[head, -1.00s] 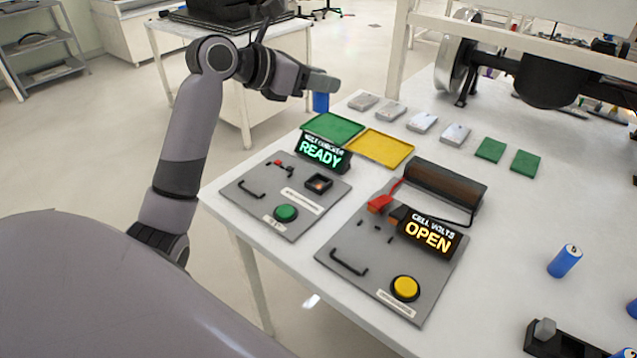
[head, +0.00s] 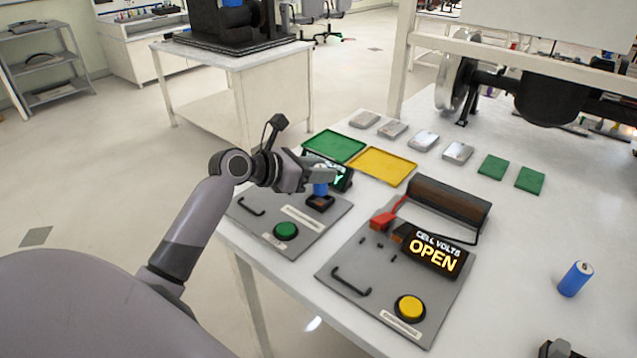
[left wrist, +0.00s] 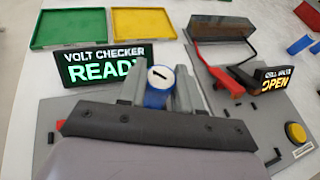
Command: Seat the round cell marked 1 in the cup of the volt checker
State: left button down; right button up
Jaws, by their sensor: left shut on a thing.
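My left gripper (head: 322,175) is shut on a blue round cell (head: 320,189) and holds it upright. In the left wrist view the cell's pale top (left wrist: 160,76) shows a dark mark like a 1 between the fingers. The black cup (head: 320,203) of the volt checker (head: 275,218) is directly below the cell. I cannot tell whether the cell's lower end is just above the cup or inside it. The checker's sign (left wrist: 103,64) reads READY in the left wrist view; my gripper partly covers it in the head view.
A cell volts panel (head: 365,300) reading OPEN stands to the right, with a yellow button. Green (head: 335,146) and yellow (head: 382,166) trays lie behind the checker.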

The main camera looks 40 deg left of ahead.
pick_arm(q)
jog(key=shift+f, duration=1.5)
jog(key=c, duration=0.7)
grip_release()
jog(key=shift+f, duration=0.15)
jog(key=shift+c, duration=0.2)
jog(key=v, duration=1.2)
jog(key=shift+r, duration=0.25)
